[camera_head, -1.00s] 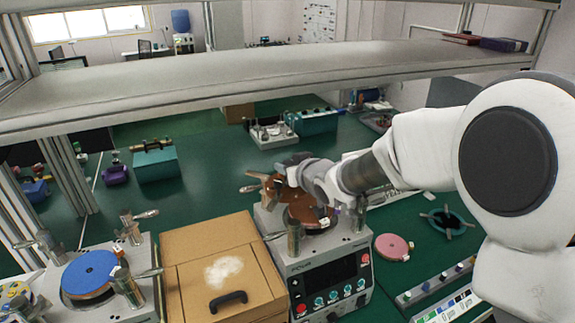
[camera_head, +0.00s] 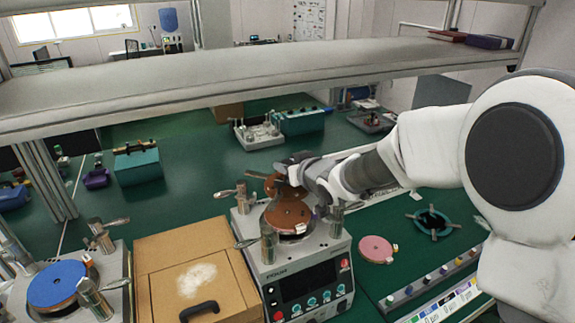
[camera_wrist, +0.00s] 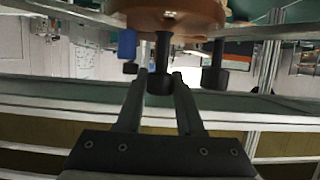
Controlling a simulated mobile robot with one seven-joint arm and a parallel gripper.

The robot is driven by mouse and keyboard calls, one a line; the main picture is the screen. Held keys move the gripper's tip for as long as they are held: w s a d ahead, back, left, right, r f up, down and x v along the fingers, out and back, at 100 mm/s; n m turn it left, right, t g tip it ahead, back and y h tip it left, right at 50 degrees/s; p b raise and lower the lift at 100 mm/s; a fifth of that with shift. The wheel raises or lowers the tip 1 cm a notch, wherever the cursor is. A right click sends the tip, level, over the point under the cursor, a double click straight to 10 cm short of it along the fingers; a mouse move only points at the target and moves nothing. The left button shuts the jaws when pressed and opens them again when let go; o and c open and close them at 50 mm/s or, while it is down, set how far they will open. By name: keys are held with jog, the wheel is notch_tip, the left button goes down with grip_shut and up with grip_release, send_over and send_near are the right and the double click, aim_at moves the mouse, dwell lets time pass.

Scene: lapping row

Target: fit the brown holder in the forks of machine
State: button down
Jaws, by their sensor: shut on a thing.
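My gripper (camera_wrist: 163,80) is shut on the middle black peg of the brown holder (camera_wrist: 175,18), whose round brown body fills the top of the wrist view. In the head view, the held brown holder (camera_head: 258,186) shows partly behind my gripper (camera_head: 288,172), over the rear of the middle machine (camera_head: 330,258). Another round brown disc (camera_head: 287,214), with a small white tag, lies on top of this machine. Metal posts with lever handles, such as this front post (camera_head: 268,242), stand around it. I cannot tell whether the held holder touches a fork.
A cardboard box (camera_head: 195,245) stands left of the machine. Beyond it is another machine with a blue disc (camera_head: 58,285). A pink disc (camera_head: 376,249) and a teal ring (camera_head: 434,222) lie at right. A grey shelf (camera_head: 250,80) spans above the far side.

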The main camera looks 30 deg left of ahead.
notch_tip(320, 180, down, 6)
jog(key=b, duration=0.5)
jog(key=shift+r+b, duration=0.2)
jog(key=shift+b, duration=0.1)
jog(key=shift+f+b, duration=1.2)
jog(key=shift+b, duration=0.3)
dwell(1.6)
jog(key=c, duration=0.5)
grip_release()
jog(key=shift+o, duration=0.2)
jog(key=shift+d, duration=0.1)
jog(key=p+v, duration=0.3)
jog(key=v, duration=1.4)
jog(key=shift+d, duration=0.15)
